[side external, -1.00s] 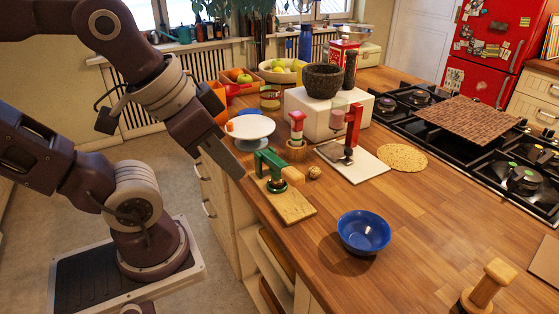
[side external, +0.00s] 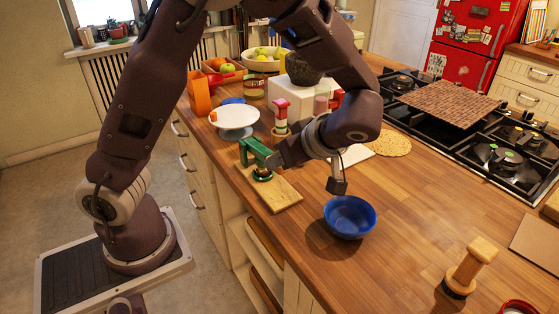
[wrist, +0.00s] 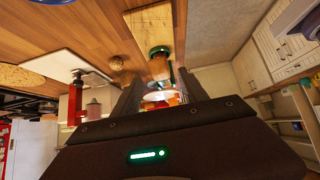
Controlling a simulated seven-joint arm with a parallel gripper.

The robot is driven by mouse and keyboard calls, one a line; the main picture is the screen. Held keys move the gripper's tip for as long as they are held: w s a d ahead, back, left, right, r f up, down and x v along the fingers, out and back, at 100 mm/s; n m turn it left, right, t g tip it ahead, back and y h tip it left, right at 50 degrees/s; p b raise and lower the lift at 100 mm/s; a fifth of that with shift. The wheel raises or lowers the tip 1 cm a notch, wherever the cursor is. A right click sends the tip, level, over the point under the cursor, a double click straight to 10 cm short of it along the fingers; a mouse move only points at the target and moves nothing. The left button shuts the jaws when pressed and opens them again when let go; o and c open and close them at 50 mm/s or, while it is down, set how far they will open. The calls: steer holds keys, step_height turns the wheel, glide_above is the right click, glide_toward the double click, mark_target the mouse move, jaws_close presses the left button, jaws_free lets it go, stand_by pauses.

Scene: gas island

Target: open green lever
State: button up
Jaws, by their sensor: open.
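The green lever (side external: 256,151) stands on a small wooden board (side external: 286,195) near the counter's left edge. Its green arm points toward my gripper (side external: 278,155), which hides the wooden handle in the side view. In the wrist view the pale wooden handle (wrist: 160,69) appears just beyond and between the fingertips of my gripper (wrist: 158,84), with the green part (wrist: 159,51) and board (wrist: 150,20) behind it. My fingers are spread apart. I cannot tell whether they touch the handle.
A red lever (wrist: 75,100) on a white board (wrist: 60,66) is close by. A blue bowl (side external: 350,216) sits in front of my wrist. A white cake stand (side external: 236,117) and a red-topped mill (side external: 281,116) stand behind.

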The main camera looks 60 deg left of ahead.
mark_target(265, 159)
steer(key=x, duration=0.3)
steer(key=shift+a+f, duration=0.25)
steer(key=shift+c, duration=0.2)
jaws_close()
stand_by(1.0)
